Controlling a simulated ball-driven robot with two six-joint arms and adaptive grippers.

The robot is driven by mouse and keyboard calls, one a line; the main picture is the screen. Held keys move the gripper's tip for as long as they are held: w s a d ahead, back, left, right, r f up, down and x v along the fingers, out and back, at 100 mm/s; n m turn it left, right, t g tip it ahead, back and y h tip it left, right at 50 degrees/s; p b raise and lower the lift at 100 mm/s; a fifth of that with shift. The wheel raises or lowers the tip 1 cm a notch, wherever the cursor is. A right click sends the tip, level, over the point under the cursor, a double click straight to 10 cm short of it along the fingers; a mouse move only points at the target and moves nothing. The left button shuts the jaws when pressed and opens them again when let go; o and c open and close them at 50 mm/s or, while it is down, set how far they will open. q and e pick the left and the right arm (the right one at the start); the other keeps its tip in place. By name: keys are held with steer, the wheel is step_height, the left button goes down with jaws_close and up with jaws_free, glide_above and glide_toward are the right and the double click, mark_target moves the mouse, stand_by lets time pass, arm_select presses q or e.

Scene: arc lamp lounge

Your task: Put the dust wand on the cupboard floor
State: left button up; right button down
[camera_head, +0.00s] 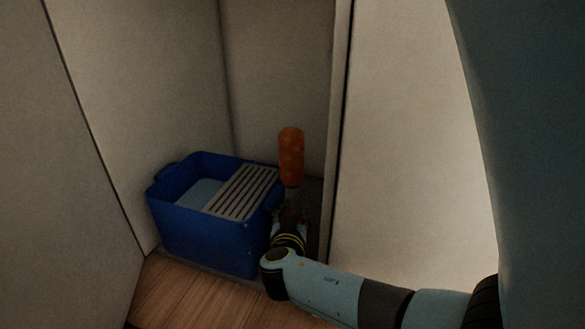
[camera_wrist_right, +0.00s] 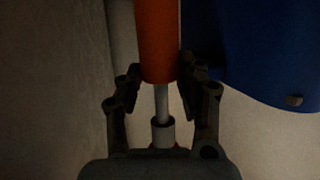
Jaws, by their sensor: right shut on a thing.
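The dust wand (camera_head: 291,157) has an orange head and stands upright inside the cupboard, between the blue bucket and the right-hand wall. My right gripper (camera_head: 290,214) is low beside the bucket, shut on the wand below its orange head. In the right wrist view, the fingers (camera_wrist_right: 160,78) flank the lower end of the orange head (camera_wrist_right: 157,40), and a thin grey handle (camera_wrist_right: 162,104) runs down between them. The cupboard floor (camera_head: 314,192) shows as a dark strip by the wand. Whether the wand's lower end touches the floor is hidden. My left gripper is not in view.
The blue bucket (camera_head: 212,242) with a grey slatted wringer (camera_head: 243,191) fills the left of the cupboard, close to my right gripper. The cupboard's right edge (camera_head: 338,130) is just right of the wand. Wooden floor (camera_head: 190,295) lies in front.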

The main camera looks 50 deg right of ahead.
steer(key=shift+f, duration=0.1)
steer(key=c, duration=0.7)
jaws_free()
steer(key=shift+f, duration=0.1)
steer(key=shift+c, duration=0.2)
steer(key=v, duration=0.7)
steer(key=shift+s+a, duration=0.15)
steer(key=shift+a, duration=0.05)
